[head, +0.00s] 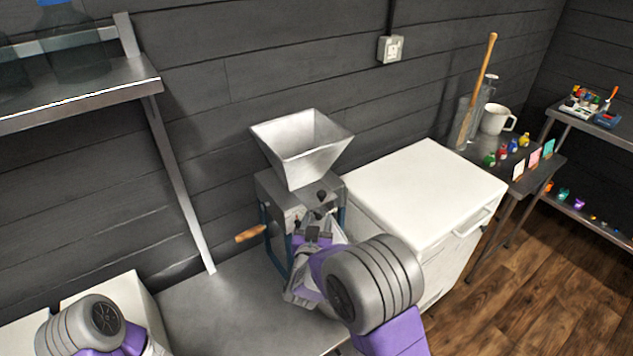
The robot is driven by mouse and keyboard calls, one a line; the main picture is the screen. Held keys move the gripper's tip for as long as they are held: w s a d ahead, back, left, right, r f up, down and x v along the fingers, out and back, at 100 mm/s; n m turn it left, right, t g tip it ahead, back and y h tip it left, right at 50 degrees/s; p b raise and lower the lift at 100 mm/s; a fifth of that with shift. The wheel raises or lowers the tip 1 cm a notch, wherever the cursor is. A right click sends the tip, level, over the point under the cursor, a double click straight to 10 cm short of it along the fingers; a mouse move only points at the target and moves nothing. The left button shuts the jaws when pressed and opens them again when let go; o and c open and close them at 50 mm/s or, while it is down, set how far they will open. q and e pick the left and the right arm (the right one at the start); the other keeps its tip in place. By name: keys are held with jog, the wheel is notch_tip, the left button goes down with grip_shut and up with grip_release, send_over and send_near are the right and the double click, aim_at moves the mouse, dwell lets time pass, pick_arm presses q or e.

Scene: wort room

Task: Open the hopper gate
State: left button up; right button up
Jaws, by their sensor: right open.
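A grain mill with a square metal hopper (315,170) on top stands on the metal table in the middle. Its grey body (268,187) sits on a blue frame, and a wooden crank handle (250,233) sticks out to the left. A small dark knob (322,196) shows on the body just below the hopper; I cannot tell for sure whether it belongs to the gate. My right gripper (318,228) is open in front of the mill body, just below the knob, and hides part of the mill's front. I cannot tell whether it touches anything. My left gripper is out of the picture.
A white chest (425,185) stands close to the right of the mill. A metal shelf (110,85) is on the wall at upper left. The table top (235,300) in front and left of the mill is bare. Another table (545,170) with a mug (495,120) stands farther right.

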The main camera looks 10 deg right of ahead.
aim_at(321, 195)
jog(key=shift+m+t+h, duration=0.3)
jog(key=shift+h, duration=0.1)
jog(key=shift+w+d+r+b, duration=0.2)
jog(key=shift+w+d+r, duration=0.3)
jog(key=shift+w, duration=0.75)
jog(key=shift+w+d+r+b, duration=0.15)
jog(key=shift+w+d+r, duration=0.4)
jog(key=shift+w, duration=0.7)
jog(key=shift+w+d+r+b, duration=0.2)
jog(key=shift+w+d+r, duration=0.3)
jog(key=shift+w, duration=0.75)
grip_shut()
